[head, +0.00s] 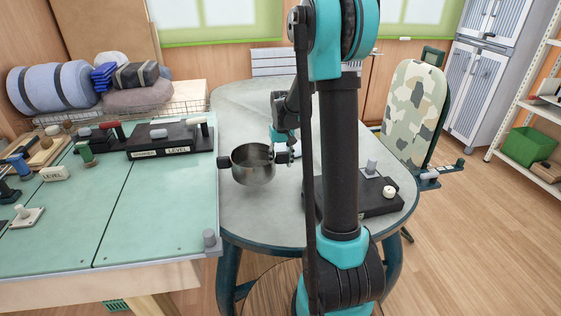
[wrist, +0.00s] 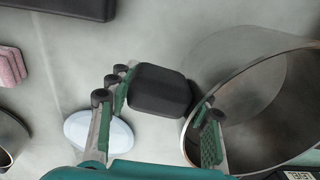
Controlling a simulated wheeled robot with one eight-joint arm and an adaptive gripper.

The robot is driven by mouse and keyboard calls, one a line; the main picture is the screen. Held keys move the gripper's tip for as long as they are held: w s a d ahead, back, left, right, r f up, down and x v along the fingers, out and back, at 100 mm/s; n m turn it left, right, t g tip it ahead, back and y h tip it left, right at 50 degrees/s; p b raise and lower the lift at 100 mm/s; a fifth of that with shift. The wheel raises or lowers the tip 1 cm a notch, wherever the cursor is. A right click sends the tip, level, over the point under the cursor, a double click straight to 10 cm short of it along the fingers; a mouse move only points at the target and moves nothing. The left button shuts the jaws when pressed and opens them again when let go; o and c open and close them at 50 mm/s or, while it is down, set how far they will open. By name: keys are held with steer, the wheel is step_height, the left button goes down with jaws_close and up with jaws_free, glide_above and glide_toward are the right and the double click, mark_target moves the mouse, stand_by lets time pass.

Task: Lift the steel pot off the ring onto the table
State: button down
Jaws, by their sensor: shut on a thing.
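The steel pot (head: 254,168) is upright over the left part of the grey round table (head: 250,222) in the head view. It has a dark block handle on each side. In the wrist view the pot's metal wall (wrist: 232,150) fills the right side, and its near black handle (wrist: 160,90) lies between my fingers. My gripper (head: 284,153) is shut on that right-hand handle; its fingers also show in the wrist view (wrist: 163,92). I cannot tell whether the pot touches the tabletop. I cannot make out the ring.
A dark box with knobs (head: 383,204) stands on the table's right, partly behind my arm. A green-topped bench (head: 150,220) adjoins on the left, with a labelled black stand (head: 160,146). A white disc (wrist: 97,130) lies near my fingers. The table's front left is clear.

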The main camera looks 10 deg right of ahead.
mark_target(282, 152)
steer(key=shift+s, duration=0.1)
steer(key=shift+s+f, duration=0.1)
steer(key=shift+f, duration=2.85)
steer(key=shift+f, duration=0.5)
steer(key=c, duration=0.6)
jaws_free()
steer(key=shift+r, duration=0.1)
steer(key=r, duration=1.1)
steer(key=shift+d+r, duration=0.2)
steer(key=shift+r, duration=0.2)
